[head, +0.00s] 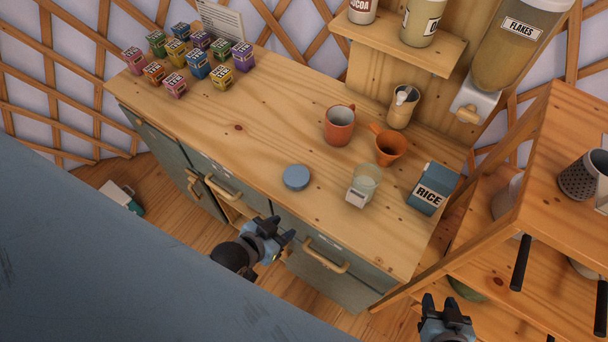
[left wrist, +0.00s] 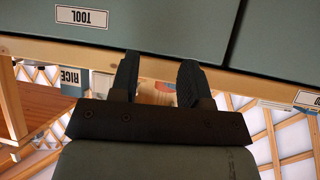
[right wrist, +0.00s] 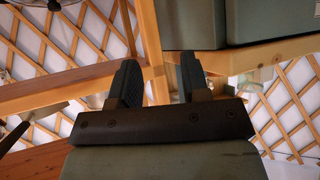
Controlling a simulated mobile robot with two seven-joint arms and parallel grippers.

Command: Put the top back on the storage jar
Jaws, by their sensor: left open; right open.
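A round blue lid (head: 296,177) lies flat on the wooden counter. An open, pale see-through jar (head: 363,185) with a white label stands to its right on the counter; I take it for the storage jar. My left gripper (head: 283,229) is open and empty, in front of the counter edge and nearer to me than the lid; its fingers also show in the left wrist view (left wrist: 159,65). My right gripper (head: 440,301) is open and empty at the lower right, beside the wooden shelf; its fingers show in the right wrist view (right wrist: 159,63). Neither touches the lid or jar.
A rice box (head: 432,188), an orange funnel-like cup (head: 388,145), a red mug (head: 339,125) and a tan pitcher (head: 402,107) surround the jar's back and right. Several small boxes (head: 198,65) stand far left. A wooden shelf (head: 548,190) stands right. Counter left of the lid is clear.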

